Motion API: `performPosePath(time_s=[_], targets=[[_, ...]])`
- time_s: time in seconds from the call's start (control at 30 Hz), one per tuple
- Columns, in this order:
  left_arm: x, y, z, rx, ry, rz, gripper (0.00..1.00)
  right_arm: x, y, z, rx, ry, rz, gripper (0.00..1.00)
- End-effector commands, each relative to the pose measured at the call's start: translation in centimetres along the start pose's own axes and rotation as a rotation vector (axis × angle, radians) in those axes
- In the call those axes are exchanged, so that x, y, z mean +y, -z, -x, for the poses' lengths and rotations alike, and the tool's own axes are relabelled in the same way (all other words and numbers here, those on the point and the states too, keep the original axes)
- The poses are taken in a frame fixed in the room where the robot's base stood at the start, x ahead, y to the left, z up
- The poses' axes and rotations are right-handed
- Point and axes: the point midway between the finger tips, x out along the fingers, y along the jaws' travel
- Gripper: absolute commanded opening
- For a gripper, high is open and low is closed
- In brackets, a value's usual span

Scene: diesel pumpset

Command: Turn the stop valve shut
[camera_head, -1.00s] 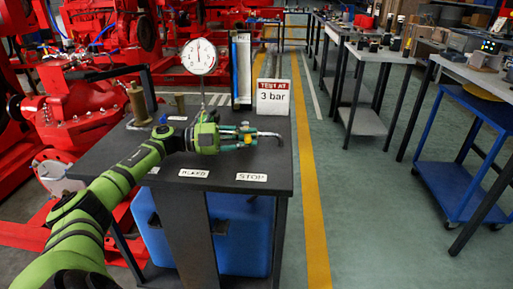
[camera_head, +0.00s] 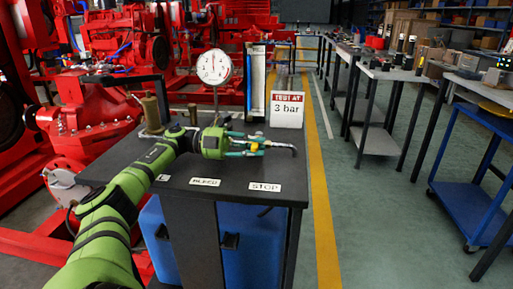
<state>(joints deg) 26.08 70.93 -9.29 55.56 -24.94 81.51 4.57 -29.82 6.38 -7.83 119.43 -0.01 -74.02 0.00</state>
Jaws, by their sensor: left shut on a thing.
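My left gripper (camera_head: 258,145) reaches in from the left, low over the dark bench top, behind the STOP label (camera_head: 264,187). Its teal fingers are shut on the stop valve, whose handle is mostly hidden by them, so I cannot tell its angle. A bent grey pipe end (camera_head: 287,147) shows just right of the fingertips. A round white pressure gauge (camera_head: 214,67) stands upright behind the gripper. My right gripper is not in view.
The bench (camera_head: 235,196) also carries a BLEED label (camera_head: 205,182), a brass-coloured cylinder (camera_head: 151,113), a clear upright column (camera_head: 256,80) and a "TEST AT 3 bar" sign (camera_head: 287,109). Red pump machinery (camera_head: 85,115) crowds the left.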

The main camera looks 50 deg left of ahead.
Motion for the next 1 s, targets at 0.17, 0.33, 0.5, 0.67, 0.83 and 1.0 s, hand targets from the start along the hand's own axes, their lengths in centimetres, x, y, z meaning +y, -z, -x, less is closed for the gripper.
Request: performPosePath(time_s=[0.17,0.33,0.5,0.67,0.83,1.0], targets=[[0.0,0.0,0.0,0.000,0.000,0.000,0.00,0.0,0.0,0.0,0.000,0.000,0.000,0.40],[0.0,0.0,0.0,0.000,0.000,0.000,0.35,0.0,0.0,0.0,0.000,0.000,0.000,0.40],[0.0,0.0,0.0,0.000,0.000,0.000,0.35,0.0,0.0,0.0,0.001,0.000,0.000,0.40],[0.0,-0.1,1.0,-0.004,0.000,0.001,0.35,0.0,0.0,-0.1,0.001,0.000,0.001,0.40],[-0.1,-0.2,4.0,-0.007,0.001,-0.001,0.35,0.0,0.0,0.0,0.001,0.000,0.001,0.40],[-0.1,-0.1,6.2,-0.004,0.002,-0.001,0.35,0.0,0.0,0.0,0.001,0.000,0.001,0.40]])
